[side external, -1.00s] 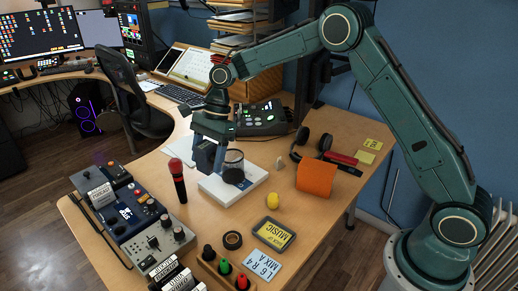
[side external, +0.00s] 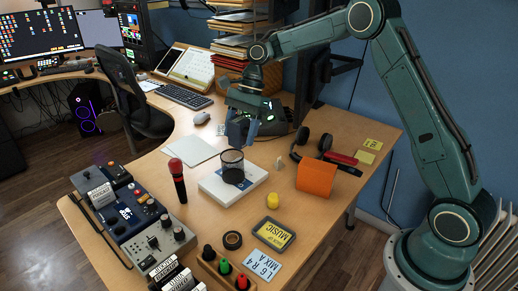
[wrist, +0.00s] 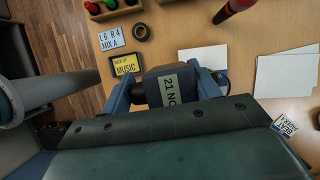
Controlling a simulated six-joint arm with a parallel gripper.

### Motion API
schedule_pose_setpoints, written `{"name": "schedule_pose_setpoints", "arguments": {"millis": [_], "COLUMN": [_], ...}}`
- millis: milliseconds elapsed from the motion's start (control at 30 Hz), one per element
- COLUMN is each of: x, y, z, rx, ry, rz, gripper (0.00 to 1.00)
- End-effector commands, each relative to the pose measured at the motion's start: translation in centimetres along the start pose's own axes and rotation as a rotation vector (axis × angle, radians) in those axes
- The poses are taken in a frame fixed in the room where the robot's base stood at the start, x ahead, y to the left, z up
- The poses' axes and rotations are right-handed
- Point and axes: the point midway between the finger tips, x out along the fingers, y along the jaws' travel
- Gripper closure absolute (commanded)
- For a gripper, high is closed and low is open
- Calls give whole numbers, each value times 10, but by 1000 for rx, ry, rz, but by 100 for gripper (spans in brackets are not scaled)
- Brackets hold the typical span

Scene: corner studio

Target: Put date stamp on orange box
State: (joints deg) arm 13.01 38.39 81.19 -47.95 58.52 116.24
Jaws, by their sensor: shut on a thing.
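My gripper (side external: 240,134) is shut on the date stamp (wrist: 172,88), a dark block with a pale label reading "21 NO". I cannot make out the orange box in the wrist view. The stamp's underside is hidden.
A white box (side external: 216,188) with a dark mesh cup (side external: 232,167) stands left of the orange box. Headphones (side external: 322,146) lie close behind the orange box. A red microphone (side external: 178,180) stands left.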

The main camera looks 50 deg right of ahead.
Motion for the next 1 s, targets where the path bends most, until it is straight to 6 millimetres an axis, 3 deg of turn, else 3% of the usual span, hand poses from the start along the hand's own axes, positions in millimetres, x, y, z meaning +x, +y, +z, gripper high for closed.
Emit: {"name": "schedule_pose_setpoints", "arguments": {"millis": [200, 600, 800, 1000], "x": [-48, -121, -144, -154], "y": [28, 97, 127, 142], "z": [-51, -128, -151, -160], "rx": [20, 38, 42, 42], "ry": [-5, 7, 18, 24], "rz": [-11, -23, -26, -25], "gripper": [65, 65, 65, 65]}}
